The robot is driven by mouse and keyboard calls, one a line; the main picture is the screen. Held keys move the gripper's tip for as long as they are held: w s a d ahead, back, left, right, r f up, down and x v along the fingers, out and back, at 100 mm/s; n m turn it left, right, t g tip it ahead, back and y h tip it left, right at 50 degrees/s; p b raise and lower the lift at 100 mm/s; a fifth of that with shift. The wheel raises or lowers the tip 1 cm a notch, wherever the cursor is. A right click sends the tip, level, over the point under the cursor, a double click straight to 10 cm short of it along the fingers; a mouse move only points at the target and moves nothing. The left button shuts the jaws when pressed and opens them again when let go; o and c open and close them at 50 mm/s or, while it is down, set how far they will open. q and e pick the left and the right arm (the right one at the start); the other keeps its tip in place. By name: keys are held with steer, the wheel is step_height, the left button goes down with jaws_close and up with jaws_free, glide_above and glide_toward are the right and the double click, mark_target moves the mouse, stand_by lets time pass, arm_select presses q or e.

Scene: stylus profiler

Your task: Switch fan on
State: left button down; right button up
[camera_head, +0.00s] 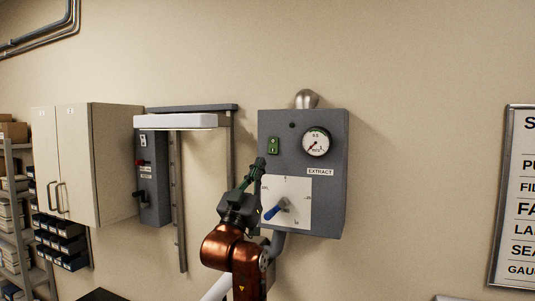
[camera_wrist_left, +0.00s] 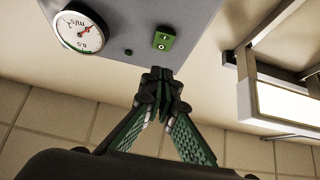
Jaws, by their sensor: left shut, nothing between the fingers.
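A grey wall box (camera_head: 335,190) labelled EXTRACT carries a small green rocker switch (camera_head: 273,145) at its upper left. The switch also shows in the left wrist view (camera_wrist_left: 164,40), with its two markings visible. My left gripper (camera_head: 260,163) is shut and empty, its tips just below and a little left of the switch in the head view. In the left wrist view the closed fingertips (camera_wrist_left: 161,76) point at the box's face, in line with the switch. I cannot tell whether they touch the box. My right gripper is not in view.
The box also has a round gauge (camera_head: 316,142), a small dark round part (camera_head: 292,125) and a white dial plate with a blue lever (camera_head: 273,213). A grey switch unit (camera_head: 153,180) and a cabinet (camera_head: 112,160) hang further left. A sign (camera_head: 515,200) is at right.

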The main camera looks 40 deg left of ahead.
mark_target(272, 152)
arm_select(q)
steer(key=w, duration=0.2)
steer(key=w+a+r+p, duration=0.1)
steer(key=w, duration=0.1)
steer(key=w+a+p, duration=0.1)
steer(key=w, duration=0.2)
steer(key=shift+r, duration=0.4)
steer(key=shift+h, duration=0.3)
steer(key=shift+w+a+f, duration=0.2)
steer(key=shift+w, duration=0.25)
steer(key=shift+s, duration=0.1)
